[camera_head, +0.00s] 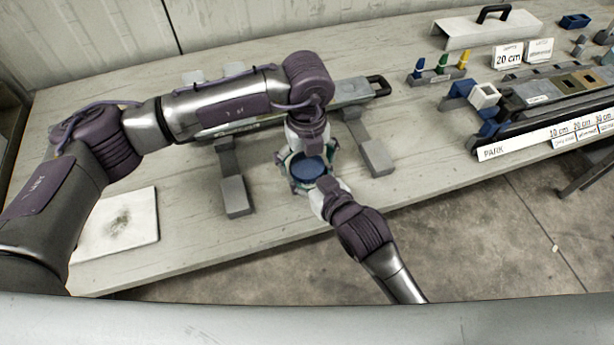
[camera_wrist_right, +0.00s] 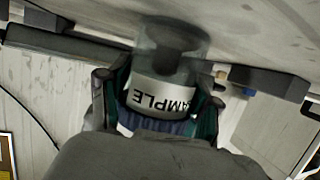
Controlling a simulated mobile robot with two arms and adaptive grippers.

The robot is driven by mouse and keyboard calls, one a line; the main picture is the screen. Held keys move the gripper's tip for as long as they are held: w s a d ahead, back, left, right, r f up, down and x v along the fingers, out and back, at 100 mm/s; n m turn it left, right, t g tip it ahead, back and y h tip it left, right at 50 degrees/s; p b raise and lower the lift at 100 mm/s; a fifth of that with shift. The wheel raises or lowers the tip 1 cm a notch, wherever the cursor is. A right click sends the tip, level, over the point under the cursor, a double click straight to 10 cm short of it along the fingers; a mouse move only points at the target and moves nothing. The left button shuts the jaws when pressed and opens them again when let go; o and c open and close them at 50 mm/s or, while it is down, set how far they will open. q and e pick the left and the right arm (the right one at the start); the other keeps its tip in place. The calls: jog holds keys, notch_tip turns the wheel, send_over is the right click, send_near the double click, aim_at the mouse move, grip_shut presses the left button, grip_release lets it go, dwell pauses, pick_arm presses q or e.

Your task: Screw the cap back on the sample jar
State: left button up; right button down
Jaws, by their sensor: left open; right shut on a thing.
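The sample jar (camera_wrist_right: 165,85) is clear, with a white SAMPLE label and dark contents at its base. In the right wrist view it sits between the fingers of my right gripper (camera_wrist_right: 155,100), which is shut on it. A blue cap (camera_head: 308,168) shows from above in the head view, at the jar's mouth. Its ridged blue side (camera_wrist_right: 170,127) shows in the right wrist view. Whether the cap is threaded on or only resting is not clear. My left gripper (camera_head: 303,157) is open at the cap, its fingertips partly hidden. My right gripper also shows in the head view (camera_head: 314,184).
Grey support blocks (camera_head: 236,195) flank the jar, with a long metal tray with a handle (camera_head: 350,92) behind. A pale stained slab (camera_head: 118,222) lies at left. A PARK rack (camera_head: 550,125) and small coloured pegs (camera_head: 441,66) stand at right. The front table edge is close.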

pick_arm(q)
jog(key=c, duration=1.2)
jog(key=m, duration=0.3)
jog(key=o, duration=1.3)
jog(key=shift+c, duration=0.2)
jog(key=shift+r, duration=0.1)
jog(key=shift+r, duration=2.2)
jog(key=shift+c, duration=0.3)
